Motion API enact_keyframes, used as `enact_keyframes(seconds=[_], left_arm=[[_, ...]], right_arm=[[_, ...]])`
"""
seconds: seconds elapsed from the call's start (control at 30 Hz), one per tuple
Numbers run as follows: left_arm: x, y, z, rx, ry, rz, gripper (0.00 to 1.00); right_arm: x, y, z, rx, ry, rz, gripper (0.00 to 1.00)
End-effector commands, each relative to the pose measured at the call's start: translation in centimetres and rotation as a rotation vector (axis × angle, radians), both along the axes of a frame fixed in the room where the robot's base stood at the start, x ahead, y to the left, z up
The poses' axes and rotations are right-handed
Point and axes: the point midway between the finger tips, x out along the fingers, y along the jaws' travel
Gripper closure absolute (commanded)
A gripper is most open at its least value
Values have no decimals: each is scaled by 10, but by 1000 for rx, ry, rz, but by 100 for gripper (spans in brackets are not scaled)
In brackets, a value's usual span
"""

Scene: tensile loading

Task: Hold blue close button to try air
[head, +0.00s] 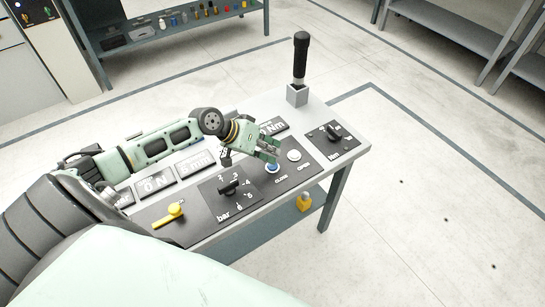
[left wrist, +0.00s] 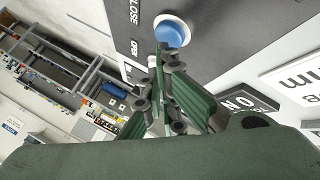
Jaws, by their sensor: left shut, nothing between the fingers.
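The blue CLOSE button (head: 272,168) is on the black panel of the control table, with a CLOSE label by it. In the left wrist view the round blue button (left wrist: 173,31) sits in a white ring just beyond the fingertips. My left gripper (head: 270,151) is shut and empty, with its fingertips right at the button. The fingers (left wrist: 163,58) overlap the button's near edge in the left wrist view. I cannot tell whether they touch or press it. A white OPEN button (head: 294,155) is to the right of the blue one. My right gripper is not in view.
A yellow item (head: 304,202) is on the lower shelf. Open floor lies to the right.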

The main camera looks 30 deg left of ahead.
Motion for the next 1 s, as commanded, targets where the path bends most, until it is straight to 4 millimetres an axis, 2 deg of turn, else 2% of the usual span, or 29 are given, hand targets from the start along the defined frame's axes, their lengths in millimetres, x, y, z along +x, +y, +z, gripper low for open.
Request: enact_keyframes(seconds=[0.1, 0.5, 1.0], left_arm=[[0, 0, 8, -1, 0, -1, 100], [1, 0, 11, -1, -2, 1, 100], [0, 0, 58, -1, -1, 1, 100]], right_arm=[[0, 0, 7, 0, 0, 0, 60], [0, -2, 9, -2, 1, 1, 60], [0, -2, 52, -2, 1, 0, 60]])
